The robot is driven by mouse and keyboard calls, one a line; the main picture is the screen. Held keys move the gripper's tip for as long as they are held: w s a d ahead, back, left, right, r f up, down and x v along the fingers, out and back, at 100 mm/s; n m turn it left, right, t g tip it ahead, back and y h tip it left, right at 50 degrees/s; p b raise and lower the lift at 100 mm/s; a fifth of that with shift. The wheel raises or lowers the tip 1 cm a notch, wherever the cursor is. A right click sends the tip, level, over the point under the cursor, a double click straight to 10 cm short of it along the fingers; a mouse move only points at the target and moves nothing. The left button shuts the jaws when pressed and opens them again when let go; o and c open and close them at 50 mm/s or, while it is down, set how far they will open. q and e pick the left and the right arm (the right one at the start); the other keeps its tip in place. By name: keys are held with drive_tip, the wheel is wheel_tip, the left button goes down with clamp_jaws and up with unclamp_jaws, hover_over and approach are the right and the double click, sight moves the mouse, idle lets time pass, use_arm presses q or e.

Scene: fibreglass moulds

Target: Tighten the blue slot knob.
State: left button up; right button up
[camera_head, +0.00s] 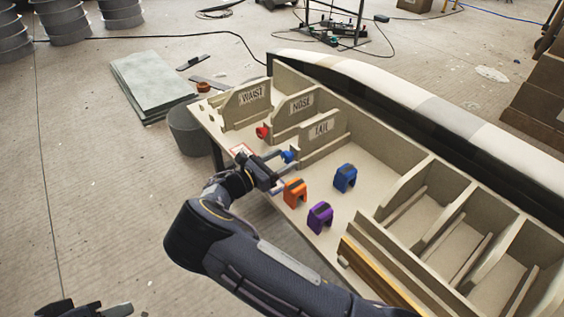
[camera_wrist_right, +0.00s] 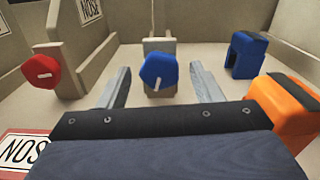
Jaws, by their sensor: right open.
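The blue slot knob (camera_head: 288,156) sits on the bench front by the TAIL slot. In the right wrist view the blue knob (camera_wrist_right: 158,70) faces me on a small pale block, with a white mark tilted slightly off vertical. My right gripper (camera_head: 281,174) is open and empty. In the wrist view its fingers (camera_wrist_right: 160,82) lie left and right of the knob, with a gap on each side. I cannot tell how far the tips are from it in depth. Part of my left gripper (camera_head: 85,309) shows at the bottom left edge; its jaws are unclear.
A red knob (camera_head: 263,132) stands left of the blue one, by the NOSE slot. An orange block (camera_head: 295,193), a purple block (camera_head: 320,217) and a blue block (camera_head: 345,177) stand on the bench to the right. The orange one is close to my right gripper. Empty bins (camera_head: 425,210) lie further right.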

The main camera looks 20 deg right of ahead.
drive_tip(key=shift+d, duration=0.2)
drive_tip(key=shift+c, duration=0.5)
drive_tip(key=c, duration=0.9)
drive_tip(key=m, duration=0.3)
drive_tip(key=shift+a, duration=0.1)
drive_tip(key=shift+m+b, duration=0.4)
drive_tip(key=shift+m, duration=1.6)
